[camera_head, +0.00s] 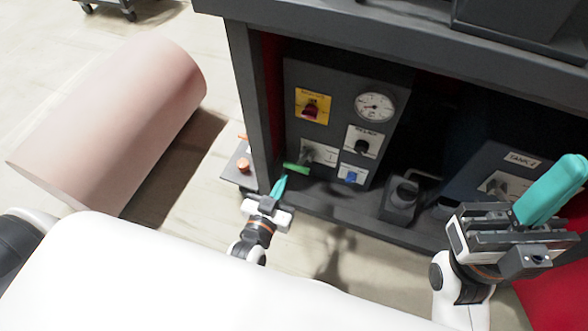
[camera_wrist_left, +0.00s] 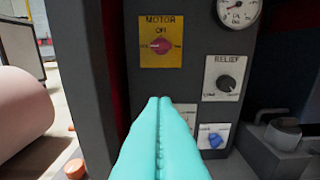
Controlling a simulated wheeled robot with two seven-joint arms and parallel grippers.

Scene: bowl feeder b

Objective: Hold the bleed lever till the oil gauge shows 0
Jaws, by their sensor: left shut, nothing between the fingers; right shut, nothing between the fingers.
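A round white gauge (camera_head: 375,107) sits at the top right of the dark control panel; its reading is too small to tell. It also shows, cut off by the top edge, in the left wrist view (camera_wrist_left: 238,12). A green-handled lever (camera_head: 297,168) sticks out low at the panel's left, from a pale plate with an unreadable label. My left gripper (camera_head: 280,185) is shut and empty, its teal fingertips just below the green handle; contact cannot be told. In the left wrist view its fingers (camera_wrist_left: 159,102) hide the lever. My right gripper (camera_head: 552,190) is shut and empty at the right.
The panel carries a yellow MOTOR plate with a red switch (camera_head: 312,107), a RELIEF knob (camera_head: 362,146) and a blue knob (camera_head: 351,177). A TANK box (camera_head: 500,170) stands at right inside the dark frame. A large pink cylinder (camera_head: 110,120) lies on the left floor.

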